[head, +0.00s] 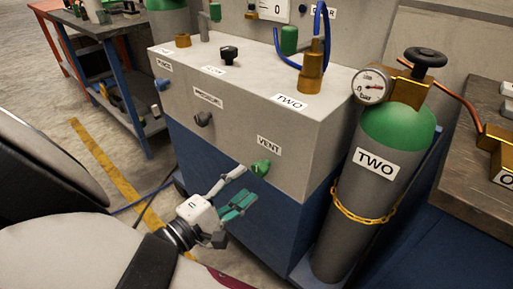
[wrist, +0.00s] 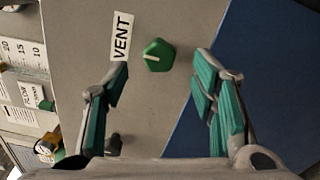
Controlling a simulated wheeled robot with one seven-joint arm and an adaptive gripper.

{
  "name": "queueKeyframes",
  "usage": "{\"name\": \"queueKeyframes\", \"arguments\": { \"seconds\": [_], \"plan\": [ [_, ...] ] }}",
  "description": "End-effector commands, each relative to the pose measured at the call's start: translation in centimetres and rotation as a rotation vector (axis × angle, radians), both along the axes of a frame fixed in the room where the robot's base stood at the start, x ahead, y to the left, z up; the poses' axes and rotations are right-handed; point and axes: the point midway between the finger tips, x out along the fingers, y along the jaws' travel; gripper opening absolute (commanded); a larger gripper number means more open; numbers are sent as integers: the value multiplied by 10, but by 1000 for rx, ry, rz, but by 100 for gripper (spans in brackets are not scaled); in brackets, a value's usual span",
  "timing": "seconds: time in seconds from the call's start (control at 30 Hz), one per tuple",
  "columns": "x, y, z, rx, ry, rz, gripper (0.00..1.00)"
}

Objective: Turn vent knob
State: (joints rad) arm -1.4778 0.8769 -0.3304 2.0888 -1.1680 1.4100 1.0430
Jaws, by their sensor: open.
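The vent knob (head: 261,168) is green and sits on the front face of the grey cabinet, just below the VENT label (head: 269,146). In the wrist view the green knob (wrist: 158,55) shows a pale pointer line, with the VENT label (wrist: 122,37) to its left. My gripper (head: 240,190) is just left of and below the knob in the head view. In the wrist view my gripper (wrist: 162,90) has its teal-padded fingers spread wide, with the knob ahead between their lines. The fingers appear apart from the knob and hold nothing.
The grey cabinet (head: 325,130) carries a black knob (head: 203,119) on its front and another black knob (head: 229,54) on top. A grey gas cylinder (head: 350,215) marked TWO, with a gauge (head: 371,86), stands to the right. A workbench (head: 100,30) is at the back left.

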Motion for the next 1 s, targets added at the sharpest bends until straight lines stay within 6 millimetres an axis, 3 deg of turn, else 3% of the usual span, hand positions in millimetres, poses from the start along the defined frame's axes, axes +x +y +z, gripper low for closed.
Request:
{"name": "queueKeyframes", "arguments": {
  "seconds": [0.2,0.4,1.0],
  "plan": [
    [-33,27,0,2,1,4,52],
    [-49,39,0,0,0,1,52],
    [-50,38,0,22,12,-18,52]
  ]
}}
